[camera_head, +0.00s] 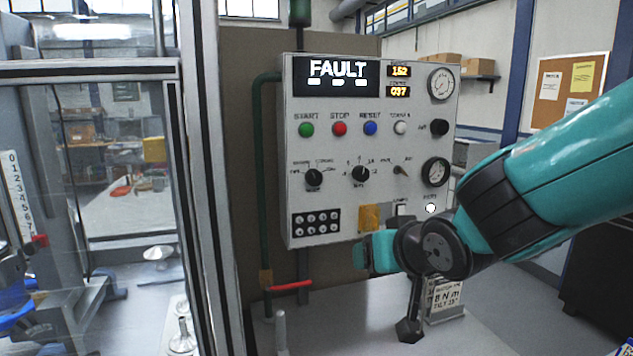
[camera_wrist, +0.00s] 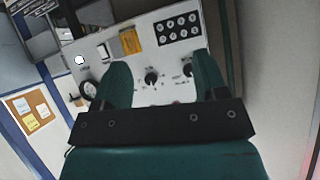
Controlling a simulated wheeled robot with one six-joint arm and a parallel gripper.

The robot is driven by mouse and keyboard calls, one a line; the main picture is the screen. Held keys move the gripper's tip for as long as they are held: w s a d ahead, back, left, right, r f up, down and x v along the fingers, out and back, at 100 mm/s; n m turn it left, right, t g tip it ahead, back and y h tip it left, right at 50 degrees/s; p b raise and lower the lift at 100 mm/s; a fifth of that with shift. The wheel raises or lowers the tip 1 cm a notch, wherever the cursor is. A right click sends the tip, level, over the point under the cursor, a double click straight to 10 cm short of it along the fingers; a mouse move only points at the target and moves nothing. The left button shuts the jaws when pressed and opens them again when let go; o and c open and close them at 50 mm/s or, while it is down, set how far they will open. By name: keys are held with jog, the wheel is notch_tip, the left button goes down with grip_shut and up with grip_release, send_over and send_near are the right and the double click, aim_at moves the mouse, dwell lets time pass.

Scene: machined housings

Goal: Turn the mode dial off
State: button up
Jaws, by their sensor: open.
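A grey control panel (camera_head: 370,215) stands on a brown backing, its display reading FAULT. Two black dials are in its middle row: the left dial (camera_head: 313,177), with small labels around it, and a numbered dial (camera_head: 360,174). I take the left one as the mode dial, but its labels and pointer are too small to read surely. In the wrist view the panel is upside down; the left dial (camera_wrist: 188,68) shows beside the right finger, and the numbered dial (camera_wrist: 152,76) between the fingers. My gripper (camera_wrist: 162,75) is open and empty, apart from both dials.
Green, red, blue and white buttons (camera_head: 370,128) line the panel above the dials. A green pipe (camera_head: 262,180) with a red lever (camera_head: 291,286) runs left. A small sign (camera_head: 445,297) stands on the table.

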jog(key=w+a+r+t, duration=0.3)
jog(key=w+t, duration=0.1)
jog(key=w, duration=0.1)
jog(key=n+t+y+p, duration=0.1)
jog(key=t+y+p, duration=0.15)
jog(key=p, duration=0.65)
send_near(316, 180)
jog(key=shift+h, duration=0.45)
jog(key=x, duration=0.7)
jog(key=shift+w+a+r, duration=0.25)
jog(key=shift+a, duration=0.1)
jog(key=shift+p+x, duration=0.45)
jog(key=shift+x, duration=0.35)
jog(key=shift+f, duration=0.15)
jog(key=c, duration=0.9)
